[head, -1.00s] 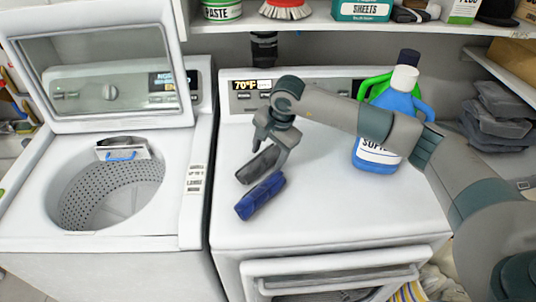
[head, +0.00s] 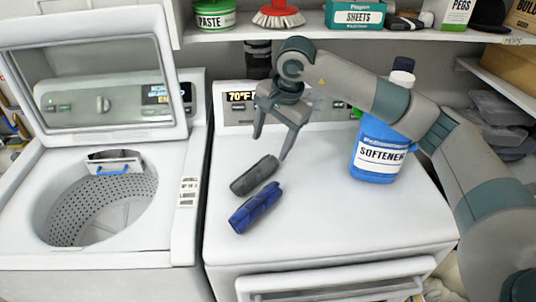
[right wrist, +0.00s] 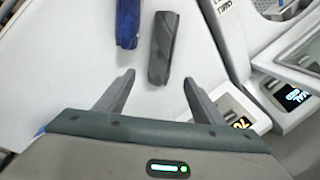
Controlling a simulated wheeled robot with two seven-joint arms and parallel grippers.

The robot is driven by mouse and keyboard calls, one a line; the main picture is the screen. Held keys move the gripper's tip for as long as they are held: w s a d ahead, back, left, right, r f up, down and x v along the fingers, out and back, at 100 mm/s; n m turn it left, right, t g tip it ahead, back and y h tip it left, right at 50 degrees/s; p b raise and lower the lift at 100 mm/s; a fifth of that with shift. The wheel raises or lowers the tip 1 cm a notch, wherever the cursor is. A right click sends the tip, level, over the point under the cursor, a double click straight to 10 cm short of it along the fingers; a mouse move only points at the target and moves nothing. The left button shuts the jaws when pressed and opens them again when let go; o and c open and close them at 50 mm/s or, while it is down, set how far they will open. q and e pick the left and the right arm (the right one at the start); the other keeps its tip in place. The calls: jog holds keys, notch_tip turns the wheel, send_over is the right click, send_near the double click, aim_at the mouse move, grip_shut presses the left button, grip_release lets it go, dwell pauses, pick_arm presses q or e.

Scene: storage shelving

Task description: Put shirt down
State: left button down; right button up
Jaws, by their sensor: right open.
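A dark grey rolled cloth (head: 254,176), perhaps the shirt, lies on top of the white dryer (head: 330,215). A blue rolled cloth (head: 256,208) lies just in front of it, roughly parallel. I cannot tell for sure which one is the shirt. My right gripper (head: 269,148) is open and empty above and behind the grey roll, apart from it. In the right wrist view the grey roll (right wrist: 162,48) lies beyond my open fingers, with the blue roll (right wrist: 128,22) to its left. My left gripper is not in view.
A blue softener bottle (head: 376,158) stands at the dryer's back right, with my right arm passing close in front. The open washer (head: 60,170) is at the left. A shelf (head: 330,29) with a red brush and boxes runs above. The dryer's front right is clear.

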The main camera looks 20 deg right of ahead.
jog(key=shift+s+d+r, duration=0.1)
jog(key=shift+r, duration=0.5)
dwell(0.3)
